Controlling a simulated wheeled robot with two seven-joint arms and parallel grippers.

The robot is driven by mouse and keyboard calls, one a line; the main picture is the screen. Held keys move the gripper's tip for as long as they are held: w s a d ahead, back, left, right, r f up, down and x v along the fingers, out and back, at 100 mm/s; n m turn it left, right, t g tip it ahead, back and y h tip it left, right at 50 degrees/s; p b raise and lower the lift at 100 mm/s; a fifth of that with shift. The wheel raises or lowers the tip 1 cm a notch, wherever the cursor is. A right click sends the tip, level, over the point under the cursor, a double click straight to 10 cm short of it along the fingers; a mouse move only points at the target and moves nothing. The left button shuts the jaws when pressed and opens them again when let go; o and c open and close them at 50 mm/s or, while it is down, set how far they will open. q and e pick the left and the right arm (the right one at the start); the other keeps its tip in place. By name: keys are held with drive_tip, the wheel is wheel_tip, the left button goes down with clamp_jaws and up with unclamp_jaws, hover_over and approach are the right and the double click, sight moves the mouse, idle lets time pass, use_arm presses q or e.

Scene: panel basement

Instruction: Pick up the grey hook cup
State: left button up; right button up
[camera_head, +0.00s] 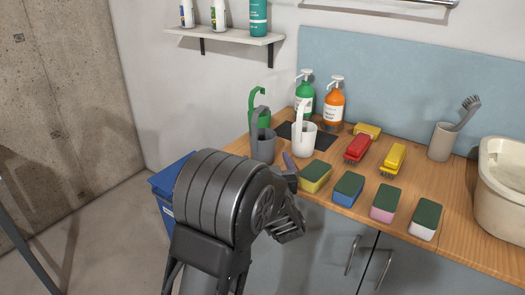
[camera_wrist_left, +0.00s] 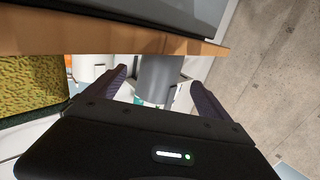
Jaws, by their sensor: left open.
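The grey hook cup (camera_head: 264,146) stands upright on the wooden counter near its left end, left of a white hook cup (camera_head: 304,142). A green hook cup (camera_head: 256,105) is partly hidden behind it. My left gripper (camera_head: 287,165) is at the counter's front edge, just in front and to the right of the grey cup, partly hidden by my own wrist. In the left wrist view the gripper (camera_wrist_left: 157,80) is open, and the grey cup (camera_wrist_left: 158,74) shows between and beyond its fingers. I cannot tell whether they touch it. My right gripper is not in view.
A yellow-green sponge (camera_head: 315,177) lies close to the right of my gripper, with several more sponges in a row beyond it. Red (camera_head: 357,148) and yellow (camera_head: 392,159) brushes lie behind. Green (camera_head: 306,92) and orange (camera_head: 334,102) pump bottles stand at the back. A blue bin (camera_head: 165,185) is on the floor.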

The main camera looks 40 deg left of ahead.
use_arm(q)
drive_tip(key=shift+w+a, duration=0.15)
drive_tip(key=shift+x, duration=3.15)
drive_tip(key=c, duration=1.5)
drive_tip(key=shift+o, duration=0.2)
drive_tip(key=shift+r, duration=0.15)
wheel_tip(320, 180, up, 10)
drive_tip(key=p, duration=0.1)
